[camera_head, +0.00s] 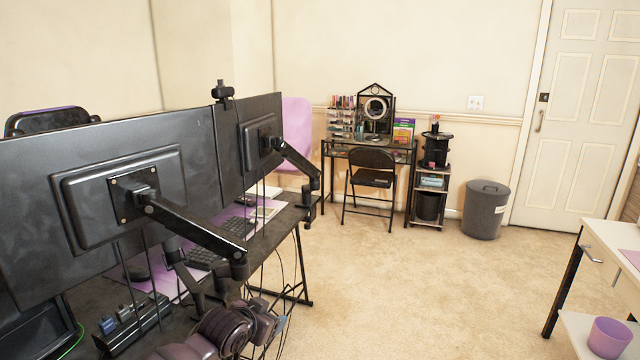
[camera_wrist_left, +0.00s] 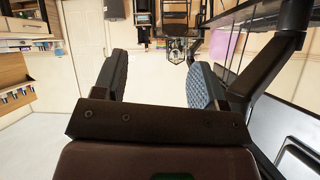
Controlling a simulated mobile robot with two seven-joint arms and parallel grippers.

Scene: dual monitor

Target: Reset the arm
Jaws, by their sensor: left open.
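In the left wrist view my left gripper (camera_wrist_left: 157,80) is open, its two ridged fingers wide apart with nothing between them. That view is upside down, and the monitor arm and dark monitors lie close on its right side. My purple-and-black arm parts (camera_head: 222,335) appear at the bottom, beside the desk.
Two black monitors (camera_head: 80,205) on jointed mounts (camera_head: 200,222) stand over a black desk (camera_head: 285,225) at left, with hanging cables. A vanity table, folding chair (camera_head: 371,172) and bin (camera_head: 485,208) are at the back. A white desk (camera_head: 610,240) stands at right. The middle carpet (camera_head: 430,290) is clear.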

